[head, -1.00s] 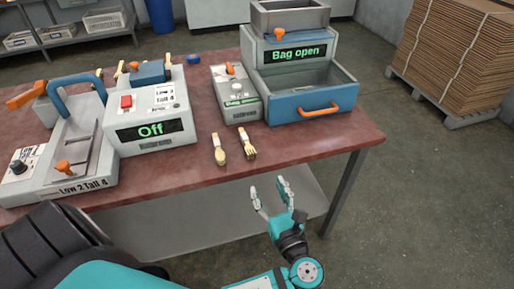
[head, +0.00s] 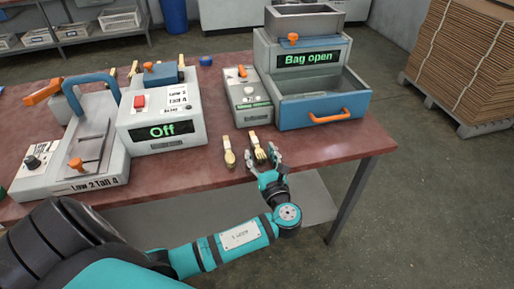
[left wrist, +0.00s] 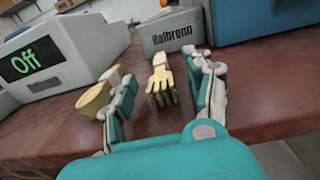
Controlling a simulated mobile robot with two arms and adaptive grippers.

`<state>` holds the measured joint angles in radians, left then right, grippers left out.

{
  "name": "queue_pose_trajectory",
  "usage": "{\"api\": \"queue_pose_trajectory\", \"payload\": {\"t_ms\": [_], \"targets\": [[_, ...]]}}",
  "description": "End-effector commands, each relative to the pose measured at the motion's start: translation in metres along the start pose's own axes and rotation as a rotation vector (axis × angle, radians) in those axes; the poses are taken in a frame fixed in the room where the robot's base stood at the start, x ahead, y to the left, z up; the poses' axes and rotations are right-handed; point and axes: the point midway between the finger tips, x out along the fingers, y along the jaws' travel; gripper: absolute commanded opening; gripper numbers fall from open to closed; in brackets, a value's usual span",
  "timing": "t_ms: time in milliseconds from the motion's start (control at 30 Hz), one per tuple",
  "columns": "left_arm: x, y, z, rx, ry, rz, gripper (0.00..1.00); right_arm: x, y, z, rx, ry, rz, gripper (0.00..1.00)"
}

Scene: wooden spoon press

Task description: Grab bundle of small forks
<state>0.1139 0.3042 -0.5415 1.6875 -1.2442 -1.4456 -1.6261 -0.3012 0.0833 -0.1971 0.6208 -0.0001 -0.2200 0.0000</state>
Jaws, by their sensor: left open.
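The bundle of small forks (head: 258,150) lies on the red table near its front edge, tines towards me, with a pale wrap around the handles. My left gripper (head: 265,161) is open and empty at the front end of this bundle. In the left wrist view the fork bundle (left wrist: 162,83) lies ahead, between the two spread fingers and apart from both. A bundle of spoons (head: 229,156) lies just left of the forks. In the left wrist view the spoons (left wrist: 95,98) are close beside the left finger; I cannot tell if they touch. My right gripper is out of view.
A small grey device (head: 246,95) stands behind the forks. A machine reading "Bag open" (head: 310,60) with a blue drawer (head: 322,105) is to the right. A machine reading "Off" (head: 160,125) is to the left. The table's front right (head: 335,150) is clear.

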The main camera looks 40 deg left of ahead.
Motion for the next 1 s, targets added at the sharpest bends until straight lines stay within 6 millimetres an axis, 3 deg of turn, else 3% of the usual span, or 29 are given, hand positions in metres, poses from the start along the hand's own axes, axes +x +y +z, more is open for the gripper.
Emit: {"api": "queue_pose_trajectory", "payload": {"t_ms": [267, 633, 1000], "targets": [[0.0029, 0.0, -0.0004, 0.0, 0.001, -0.001, 0.52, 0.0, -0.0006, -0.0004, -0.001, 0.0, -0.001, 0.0], [0.0025, -0.0001, -0.0003, 0.001, 0.001, -0.001, 0.03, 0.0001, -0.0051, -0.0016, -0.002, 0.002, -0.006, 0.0], [0.0024, -0.0002, 0.0015, 0.0, 0.0, -0.001, 0.03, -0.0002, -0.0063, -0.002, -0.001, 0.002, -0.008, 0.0]]}}
